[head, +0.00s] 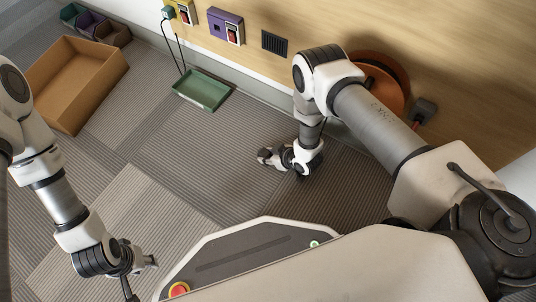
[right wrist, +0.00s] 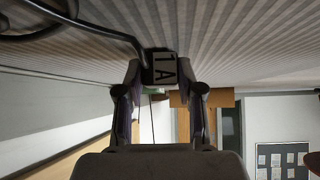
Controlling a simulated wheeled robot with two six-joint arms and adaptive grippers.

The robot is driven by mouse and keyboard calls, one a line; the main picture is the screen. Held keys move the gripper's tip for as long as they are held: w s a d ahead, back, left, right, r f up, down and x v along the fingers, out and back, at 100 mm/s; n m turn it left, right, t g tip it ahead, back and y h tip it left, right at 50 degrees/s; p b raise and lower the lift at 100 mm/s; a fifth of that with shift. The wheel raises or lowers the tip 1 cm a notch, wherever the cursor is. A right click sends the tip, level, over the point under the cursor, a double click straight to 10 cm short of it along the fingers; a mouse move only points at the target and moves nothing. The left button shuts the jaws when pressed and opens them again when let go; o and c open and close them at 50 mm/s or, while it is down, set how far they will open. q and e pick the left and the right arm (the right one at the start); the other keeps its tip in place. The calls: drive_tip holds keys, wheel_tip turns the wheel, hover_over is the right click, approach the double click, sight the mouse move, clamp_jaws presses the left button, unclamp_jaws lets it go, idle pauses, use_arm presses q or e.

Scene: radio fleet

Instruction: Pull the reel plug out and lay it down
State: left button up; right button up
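In the head view my right gripper (head: 270,157) is low over the carpet, out from the wall, and the plug is too small to make out. The orange reel (head: 388,84) stands at the wall, partly hidden by my right arm. My left gripper (head: 139,275) is at lower left, its opening unclear.
A green tray (head: 203,91) lies by the wall. Above it are a yellow socket box (head: 187,13) with a teal plug (head: 168,13) and a purple socket box (head: 226,27). A grey box (head: 424,110) is right of the reel. A cardboard box (head: 76,82) stands left. Carpet between is clear.

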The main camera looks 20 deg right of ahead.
drive_tip(key=o, duration=0.3)
drive_tip(key=shift+o, duration=0.2)
drive_tip(key=v, duration=1.2)
